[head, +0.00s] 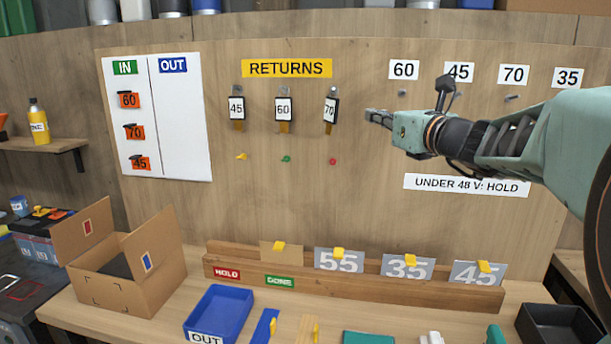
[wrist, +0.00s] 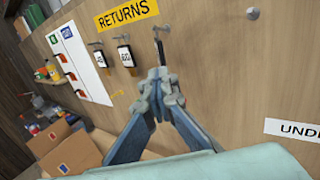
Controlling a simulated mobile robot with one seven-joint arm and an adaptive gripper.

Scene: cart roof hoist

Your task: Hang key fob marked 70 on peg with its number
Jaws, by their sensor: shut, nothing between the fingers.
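The key fob marked 70 (head: 330,109) hangs from a hook under the RETURNS sign, rightmost of three fobs. In the wrist view this fob (wrist: 160,47) is partly hidden behind my fingertips and its number cannot be read. Fobs 45 (head: 237,108) and 60 (head: 283,109) hang to its left. My gripper (head: 369,115) is shut and empty, just right of fob 70 in the head view; its fingertips (wrist: 160,77) meet in the wrist view. The peg under label 70 (head: 511,97) is bare, behind and above my arm.
Number labels 60 (head: 403,69), 45 (head: 459,72), 70 (head: 513,75) and 35 (head: 567,78) run along the upper right board. The peg under 60 (head: 403,93) is bare. Coloured small pegs sit below the fobs. A ledge with number plates (head: 338,261) and an open carton (head: 120,280) stand below.

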